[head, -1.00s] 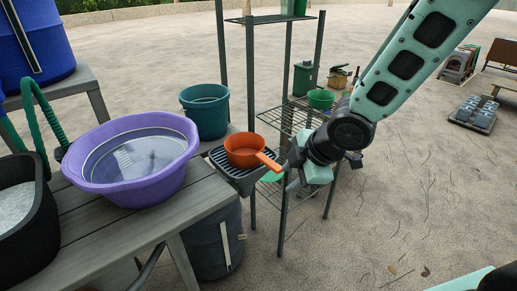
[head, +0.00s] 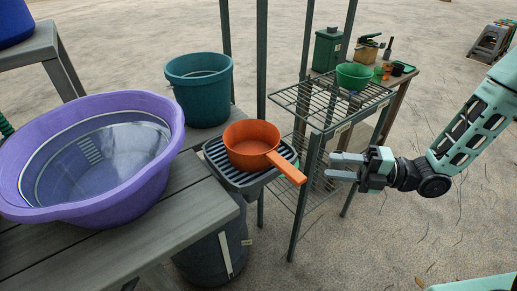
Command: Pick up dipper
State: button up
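The orange dipper (head: 252,141) is a round cup with a straight handle. It stands upright on a dark ribbed rack (head: 221,162) at the bench's end, and its handle points to the lower right over the rack's edge. My gripper (head: 343,167) is to the right of the handle's end, with its two light fingers pointing left toward it. The fingers are apart with a gap between them, and nothing is held. A space shows between the fingertips and the handle.
A purple basin (head: 35,160) stands on the grey wooden bench (head: 190,215). A teal bucket (head: 200,90) stands behind the rack. A wire shelf (head: 300,103) with dark posts rises close behind my gripper. Open ground lies at right.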

aim_at(285, 160)
jog(key=p+x, duration=0.1)
jog(key=x, duration=1.2)
jog(key=shift+r, duration=0.1)
grip_shut()
